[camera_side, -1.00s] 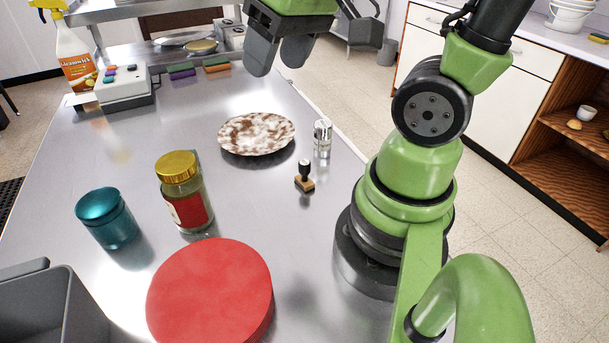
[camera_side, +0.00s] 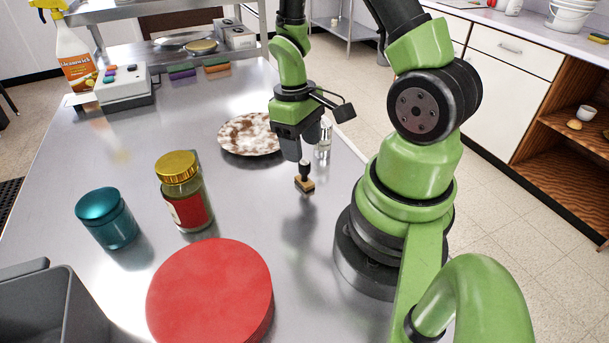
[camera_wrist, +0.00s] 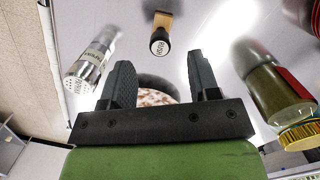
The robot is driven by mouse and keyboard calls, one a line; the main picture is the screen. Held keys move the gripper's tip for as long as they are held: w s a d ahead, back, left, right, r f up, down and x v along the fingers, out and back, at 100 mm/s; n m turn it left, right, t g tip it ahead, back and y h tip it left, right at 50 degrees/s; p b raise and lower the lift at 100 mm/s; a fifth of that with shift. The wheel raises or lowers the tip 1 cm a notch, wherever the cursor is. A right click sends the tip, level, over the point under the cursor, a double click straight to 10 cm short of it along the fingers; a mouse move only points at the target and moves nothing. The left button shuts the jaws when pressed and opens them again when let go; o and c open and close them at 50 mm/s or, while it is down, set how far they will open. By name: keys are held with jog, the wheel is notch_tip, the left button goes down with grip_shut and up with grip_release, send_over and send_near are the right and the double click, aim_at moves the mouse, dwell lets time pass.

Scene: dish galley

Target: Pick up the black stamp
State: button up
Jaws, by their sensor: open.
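The black stamp (camera_side: 305,172) stands upright on the steel table, with a black handle on a small wooden block. In the wrist view the stamp (camera_wrist: 160,42) shows its round handle top, marked with letters, beyond the fingertips and near the middle between them. My gripper (camera_side: 297,157) is just above and slightly left of the stamp in the side view, fingers pointing down. In the wrist view my gripper (camera_wrist: 163,75) has its two fingers wide apart with nothing between them. The side view does not show whether the fingers touch the stamp.
A brown and white plate (camera_side: 240,135) lies behind my gripper. A gold-lidded jar (camera_side: 185,195), a teal jar (camera_side: 107,220) and a red round block (camera_side: 210,290) stand to the left and front.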

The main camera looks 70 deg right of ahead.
aim_at(304, 165)
jog(key=shift+s+f, duration=0.15)
jog(key=shift+f, duration=1.2)
jog(key=shift+s+f, duration=0.15)
jog(key=shift+f, duration=1.2)
jog(key=shift+c, duration=0.2)
jog(key=c, duration=1)
